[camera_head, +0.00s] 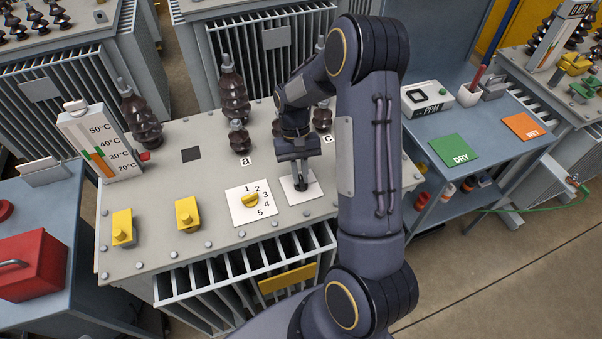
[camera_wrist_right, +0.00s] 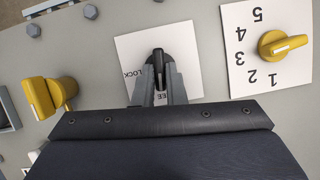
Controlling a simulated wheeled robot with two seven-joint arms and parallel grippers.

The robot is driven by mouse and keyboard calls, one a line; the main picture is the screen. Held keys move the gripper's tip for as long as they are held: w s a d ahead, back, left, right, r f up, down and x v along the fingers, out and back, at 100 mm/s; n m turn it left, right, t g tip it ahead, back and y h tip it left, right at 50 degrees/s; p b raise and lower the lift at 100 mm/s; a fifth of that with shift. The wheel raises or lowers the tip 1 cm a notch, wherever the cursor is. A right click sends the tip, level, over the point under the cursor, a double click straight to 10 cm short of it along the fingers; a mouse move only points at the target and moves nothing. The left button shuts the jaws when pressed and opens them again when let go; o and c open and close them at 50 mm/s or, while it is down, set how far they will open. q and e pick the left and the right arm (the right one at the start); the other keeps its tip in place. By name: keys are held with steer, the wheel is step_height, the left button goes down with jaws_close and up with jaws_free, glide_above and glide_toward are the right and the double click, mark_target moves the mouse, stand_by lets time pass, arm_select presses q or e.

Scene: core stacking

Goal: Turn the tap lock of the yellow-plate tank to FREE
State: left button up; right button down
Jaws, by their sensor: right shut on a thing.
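The tank with the yellow plate (camera_head: 287,278) on its finned front stands in the middle of the head view. Its tap lock is a small dark knob (camera_wrist_right: 158,62) on a white square label (camera_wrist_right: 190,45); the label also shows in the head view (camera_head: 312,190). The label reads LOCK on its left in the right wrist view, and the end of FREE shows between the fingers. My right gripper (camera_wrist_right: 158,82) points down at the label and is shut on the dark knob; it also shows in the head view (camera_head: 299,180). The fingers hide part of the knob. My left gripper is out of view.
A yellow dial (camera_head: 250,200) numbered 1 to 5 sits left of the lock. Brown bushings (camera_head: 232,90) rise behind. A blue bench (camera_head: 480,110) with DRY and WET pads stands right; a red box (camera_head: 35,265) is at left.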

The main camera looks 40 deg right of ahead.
steer(key=shift+n+h, duration=0.3)
steer(key=shift+n, duration=0.3)
steer(key=c, duration=1.5)
jaws_free()
steer(key=shift+r, duration=0.1)
steer(key=b+v, duration=0.1)
steer(key=v, duration=0.6)
steer(key=shift+w+r, duration=0.2)
steer(key=shift+r, duration=0.1)
